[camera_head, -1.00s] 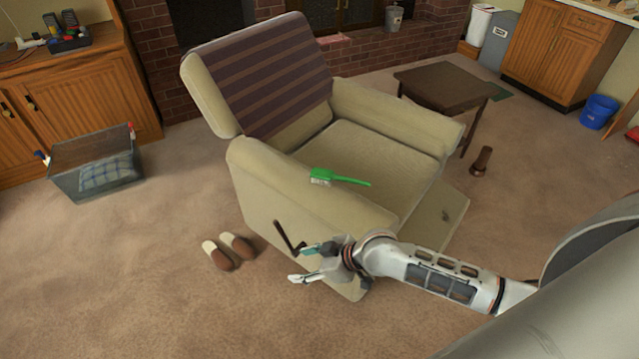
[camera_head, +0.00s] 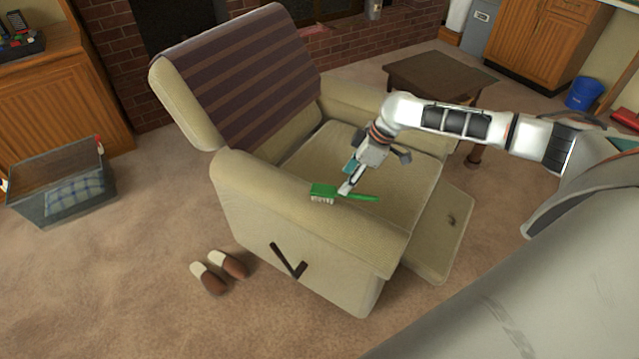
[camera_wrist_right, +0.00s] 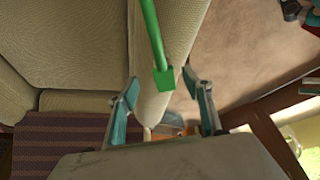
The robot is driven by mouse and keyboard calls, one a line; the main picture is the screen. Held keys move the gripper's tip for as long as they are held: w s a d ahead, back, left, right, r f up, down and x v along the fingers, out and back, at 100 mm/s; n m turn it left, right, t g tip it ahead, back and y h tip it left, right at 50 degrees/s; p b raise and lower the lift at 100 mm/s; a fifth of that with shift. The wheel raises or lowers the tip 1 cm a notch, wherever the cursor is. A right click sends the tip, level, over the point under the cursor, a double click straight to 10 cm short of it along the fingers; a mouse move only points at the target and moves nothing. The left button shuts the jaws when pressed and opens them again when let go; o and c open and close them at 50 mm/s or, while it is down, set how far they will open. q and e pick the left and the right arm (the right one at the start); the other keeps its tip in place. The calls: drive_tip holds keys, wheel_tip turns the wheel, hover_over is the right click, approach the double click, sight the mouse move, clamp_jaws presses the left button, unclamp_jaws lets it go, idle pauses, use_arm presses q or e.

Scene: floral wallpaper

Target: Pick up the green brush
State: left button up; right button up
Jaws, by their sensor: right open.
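The green brush (camera_head: 362,197) lies on the near armrest of the beige armchair (camera_head: 318,275), with its bristled head to the left and its handle to the right. My right gripper (camera_head: 347,180) is above the armrest, with its fingertips at the brush and overlapping it in the picture. In the right wrist view, the brush (camera_wrist_right: 155,40) runs from the top edge down to its square end, which appears between the open fingertips of the right gripper (camera_wrist_right: 161,84). I cannot tell whether a finger touches it. My left gripper is not in view.
A brown side table (camera_head: 430,75) stands behind the chair. A recliner lever (camera_head: 288,262) sticks out on the chair's near side. Slippers (camera_head: 220,272) lie on the carpet at the left. A clear bin (camera_head: 60,205) stands further left.

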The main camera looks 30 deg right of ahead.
sight(338, 194)
drive_tip(key=shift+w+f, duration=0.2)
drive_tip(key=shift+f, duration=0.05)
drive_tip(key=shift+a+f+b, duration=0.2)
drive_tip(key=shift+f, duration=0.3)
drive_tip(key=shift+a+f+b, duration=0.15)
drive_tip(key=shift+a+f, duration=0.05)
drive_tip(key=shift+f, duration=0.3)
drive_tip(key=b+x, duration=0.1)
drive_tip(key=x, duration=0.4)
drive_tip(key=shift+s+f, duration=0.1)
drive_tip(key=shift+s, duration=0.1)
drive_tip(key=c, duration=1.3)
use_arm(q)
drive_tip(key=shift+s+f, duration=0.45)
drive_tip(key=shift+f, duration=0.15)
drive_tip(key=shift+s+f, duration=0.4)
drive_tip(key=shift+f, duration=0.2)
use_arm(e)
clamp_jaws()
